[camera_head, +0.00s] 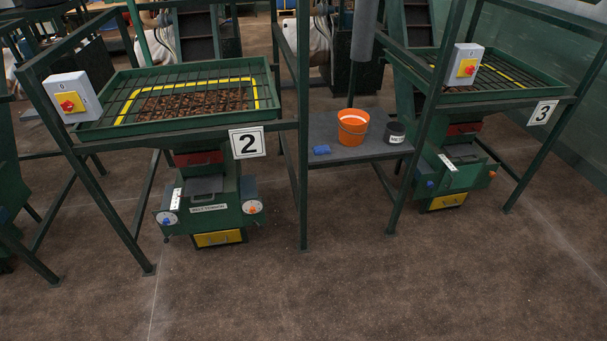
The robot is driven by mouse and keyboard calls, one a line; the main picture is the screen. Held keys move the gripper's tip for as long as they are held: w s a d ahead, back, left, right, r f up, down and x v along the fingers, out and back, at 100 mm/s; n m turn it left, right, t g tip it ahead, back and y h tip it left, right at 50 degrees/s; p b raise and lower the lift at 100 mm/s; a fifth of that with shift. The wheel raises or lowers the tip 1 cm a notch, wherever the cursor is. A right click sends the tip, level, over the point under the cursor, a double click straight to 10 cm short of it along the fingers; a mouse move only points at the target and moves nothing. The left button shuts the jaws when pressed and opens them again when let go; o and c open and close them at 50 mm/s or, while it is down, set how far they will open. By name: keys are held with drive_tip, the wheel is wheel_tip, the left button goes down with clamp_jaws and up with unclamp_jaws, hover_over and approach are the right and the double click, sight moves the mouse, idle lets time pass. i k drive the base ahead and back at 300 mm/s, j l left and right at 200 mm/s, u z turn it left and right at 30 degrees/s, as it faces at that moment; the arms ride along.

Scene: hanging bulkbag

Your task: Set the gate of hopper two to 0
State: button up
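Hopper two is the green framed station at left, with a white "2" sign (247,142) on its front rail. Its tray (100,129) has a grid over brown material and a yellow outline. Under it hangs a green feeder unit (228,217) with a label I cannot read. A round white dial with a blue knob (167,218) is on its left, and one with an orange knob (253,207) on its right. A white scale strip (176,198) stands above the left dial. The gate itself and its setting are too small to tell. My gripper is not in view.
A switch box with a red knob (70,97) is on hopper two's left post. A grey shelf (352,152) at right holds an orange bucket (352,127), a dark cup (395,132) and a blue item (321,150). Hopper three (459,169) stands farther right. The brown floor in front (330,285) is clear.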

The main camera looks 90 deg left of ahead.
sight(199, 185)
drive_tip(key=u, duration=3.75)
drive_tip(key=i+l+u, duration=0.2)
drive_tip(key=i, duration=0.25)
drive_tip(key=i+l+u, duration=0.15)
drive_tip(key=i, duration=0.35)
drive_tip(key=i+l+u, duration=0.2)
drive_tip(key=i, duration=0.25)
drive_tip(key=i+l+u, duration=0.2)
drive_tip(key=i+l, duration=0.15)
drive_tip(key=i, duration=0.2)
drive_tip(key=i+l, duration=0.1)
drive_tip(key=i, duration=0.25)
